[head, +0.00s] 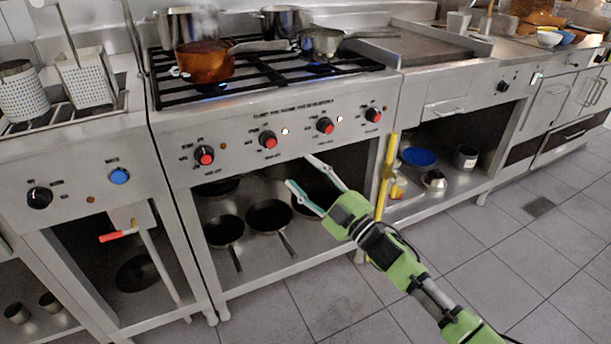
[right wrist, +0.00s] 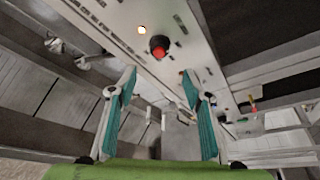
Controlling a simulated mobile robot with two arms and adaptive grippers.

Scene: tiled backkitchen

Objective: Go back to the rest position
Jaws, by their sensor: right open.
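My right gripper (head: 305,180) is green with two pale, teal-padded fingers. It is open and empty, in front of the stove's (head: 240,130) open lower shelf, a little below the row of red knobs. In the right wrist view the two fingers (right wrist: 160,95) stand apart with nothing between them. A red knob (right wrist: 159,46) and a lit white lamp on the stove panel show beyond the fingertips. My left gripper is not in view.
A steaming copper pot (head: 205,62) and steel pans (head: 320,43) stand on the burners; blue flame shows. Several dark pans (head: 269,216) lie on the shelf below. A yellow post (head: 386,175) stands close to my right gripper. The tiled floor (head: 480,270) is clear.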

